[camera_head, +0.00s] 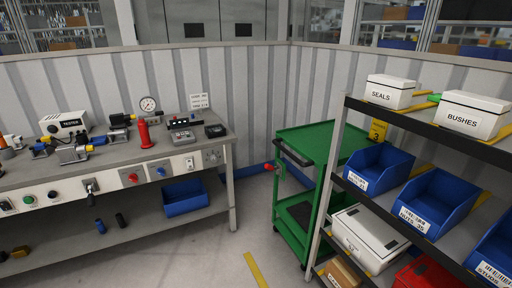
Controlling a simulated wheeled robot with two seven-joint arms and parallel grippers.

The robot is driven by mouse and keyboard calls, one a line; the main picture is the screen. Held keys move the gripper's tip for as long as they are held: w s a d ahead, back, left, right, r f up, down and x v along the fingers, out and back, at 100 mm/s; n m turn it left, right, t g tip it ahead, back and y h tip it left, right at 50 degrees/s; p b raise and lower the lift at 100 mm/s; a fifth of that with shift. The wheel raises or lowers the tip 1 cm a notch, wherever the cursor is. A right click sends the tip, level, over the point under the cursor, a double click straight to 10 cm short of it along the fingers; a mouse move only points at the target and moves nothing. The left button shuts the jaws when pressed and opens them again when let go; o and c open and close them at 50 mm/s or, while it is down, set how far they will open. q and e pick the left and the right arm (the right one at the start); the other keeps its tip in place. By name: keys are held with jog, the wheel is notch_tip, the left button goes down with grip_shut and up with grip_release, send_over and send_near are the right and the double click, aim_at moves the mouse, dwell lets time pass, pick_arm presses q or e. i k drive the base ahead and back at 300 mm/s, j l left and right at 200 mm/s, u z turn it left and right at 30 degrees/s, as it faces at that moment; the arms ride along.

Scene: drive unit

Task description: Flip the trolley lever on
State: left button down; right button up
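The green trolley (311,141) stands right of centre, between the workbench and the shelf rack. It has a flat green top and a lower deck with a dark mat. A small red knob (268,167) sticks out from its left side on a short mount and may be the lever's end. Its on or off position is too small to tell. A dark handle bar (292,153) runs along the trolley's near left edge. Part of the trolley's right side is hidden by the rack. Neither of my grippers shows in this view.
The workbench (150,158) at left holds a tester, motors, a gauge and a red cylinder. The shelf rack (425,130) at right holds white boxes and blue bins (434,202). A blue bin (184,197) sits under the bench. The floor (232,255) between bench and trolley is clear.

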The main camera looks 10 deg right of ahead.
aim_at(270, 167)
jog(key=i+z, duration=0.1)
jog(key=i, duration=0.6)
jog(key=i+j+z, duration=0.15)
jog(key=i, duration=0.55)
jog(key=i+j+z, duration=0.15)
jog(key=i+z, duration=0.25)
jog(key=i+j+z, duration=0.2)
jog(key=z, duration=0.15)
jog(key=i+j+z, duration=0.75)
jog(key=k, duration=0.1)
